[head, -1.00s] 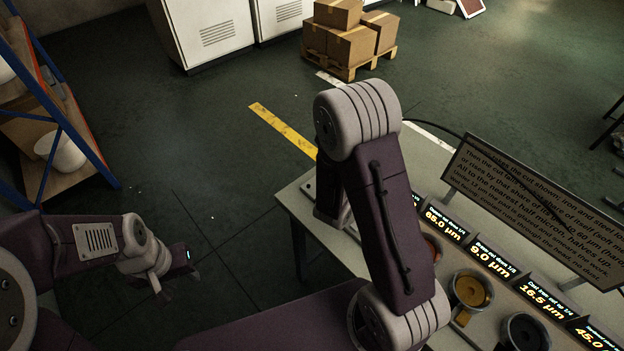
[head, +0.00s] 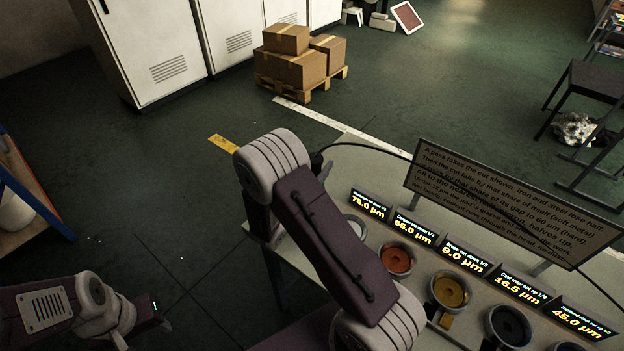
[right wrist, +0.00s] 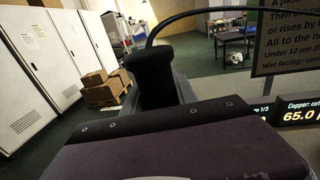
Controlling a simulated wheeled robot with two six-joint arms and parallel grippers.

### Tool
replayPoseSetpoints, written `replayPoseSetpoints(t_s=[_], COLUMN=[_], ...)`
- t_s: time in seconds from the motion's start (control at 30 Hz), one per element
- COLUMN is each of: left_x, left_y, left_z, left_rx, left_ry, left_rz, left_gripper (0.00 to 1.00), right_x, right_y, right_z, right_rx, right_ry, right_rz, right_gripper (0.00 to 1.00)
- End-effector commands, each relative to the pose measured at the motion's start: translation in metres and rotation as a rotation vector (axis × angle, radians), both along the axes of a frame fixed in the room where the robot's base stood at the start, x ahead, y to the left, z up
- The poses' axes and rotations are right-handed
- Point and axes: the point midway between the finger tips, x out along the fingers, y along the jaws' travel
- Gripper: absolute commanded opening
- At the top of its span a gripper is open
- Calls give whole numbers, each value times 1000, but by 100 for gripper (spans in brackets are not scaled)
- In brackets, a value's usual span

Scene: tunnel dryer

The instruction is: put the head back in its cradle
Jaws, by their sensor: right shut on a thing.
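The head is a dark, round-topped piece (right wrist: 152,72) standing up in the right wrist view, with a black cable arching from it to the right. My right gripper (right wrist: 158,100) is shut on it; the fingertips are mostly hidden. In the head view, only a dark bit of the head (head: 317,163) shows behind my right arm, over the bench's far left corner. I cannot make out the cradle in either view. My left gripper (head: 143,322) is low at the left, apart from the bench and empty, its fingers seeming spread.
A grey bench (head: 350,155) carries several cups, including a red-filled one (head: 397,259) and a yellow-filled one (head: 449,291), with lit readouts (head: 465,259) behind. A text board (head: 500,200) stands at the back. Boxes on a pallet (head: 300,70) and white cabinets stand beyond.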

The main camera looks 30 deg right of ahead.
Motion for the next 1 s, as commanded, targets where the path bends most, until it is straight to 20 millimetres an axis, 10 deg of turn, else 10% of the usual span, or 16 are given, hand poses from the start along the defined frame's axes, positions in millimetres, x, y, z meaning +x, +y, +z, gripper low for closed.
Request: replayPoseSetpoints(t_s=[0.97,1.0], left_x=[0,0], left_y=[0,0], left_z=[-7,-6], left_rx=[0,0], left_ry=[0,0], left_rz=[0,0], left_gripper=[36,36], right_x=[14,13], right_y=[14,14], right_z=[-54,-55], right_rx=[-3,0], right_ry=[-3,0], right_rz=[-1,-1], right_gripper=[0,39])
